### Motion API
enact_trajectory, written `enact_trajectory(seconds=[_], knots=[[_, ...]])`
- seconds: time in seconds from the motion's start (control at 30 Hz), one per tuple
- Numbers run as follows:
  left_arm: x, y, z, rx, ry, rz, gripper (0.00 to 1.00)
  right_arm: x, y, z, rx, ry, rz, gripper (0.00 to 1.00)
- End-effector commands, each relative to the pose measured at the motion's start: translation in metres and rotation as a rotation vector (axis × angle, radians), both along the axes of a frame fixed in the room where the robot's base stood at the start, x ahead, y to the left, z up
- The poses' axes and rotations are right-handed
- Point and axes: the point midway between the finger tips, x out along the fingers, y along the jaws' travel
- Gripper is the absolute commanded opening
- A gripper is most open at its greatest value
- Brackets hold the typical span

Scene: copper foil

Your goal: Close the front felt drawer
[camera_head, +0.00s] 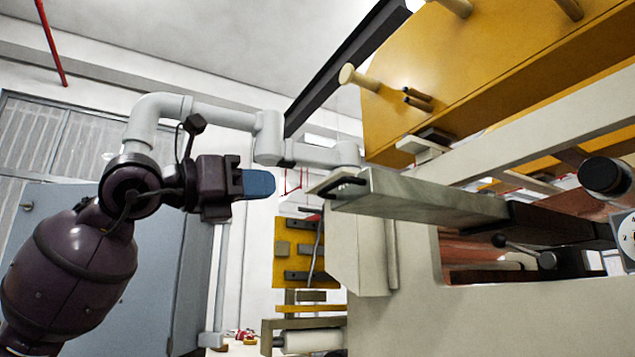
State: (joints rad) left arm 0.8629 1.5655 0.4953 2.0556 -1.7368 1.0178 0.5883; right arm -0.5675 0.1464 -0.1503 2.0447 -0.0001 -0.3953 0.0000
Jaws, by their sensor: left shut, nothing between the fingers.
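The felt drawer (430,197) is a long grey box that sticks out to the left from the cream machine. Its front end has a dark handle (343,187) and points toward my left gripper. My left gripper (272,184) has blue fingers that are shut and empty. It is left of the handle at about the same height in the picture, with a visible gap between them. The far end of the drawer meets dark parts of the machine at the right. My right gripper is not in view.
The cream machine body (540,315) fills the lower right. A large yellow panel (460,60) with pegs hangs over the drawer. A black knob (605,177) and a lever (515,245) sit at the right. A grey cabinet (140,260) stands behind my left arm.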

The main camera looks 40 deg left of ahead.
Motion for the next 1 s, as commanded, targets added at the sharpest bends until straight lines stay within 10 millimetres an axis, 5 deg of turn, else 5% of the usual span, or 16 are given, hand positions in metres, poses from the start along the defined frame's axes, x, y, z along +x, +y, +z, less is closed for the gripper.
enact_trajectory(seconds=[1.0], knots=[[0.084,-0.033,0.019,-0.002,-0.001,-0.001,0.0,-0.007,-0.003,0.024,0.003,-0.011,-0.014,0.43]])
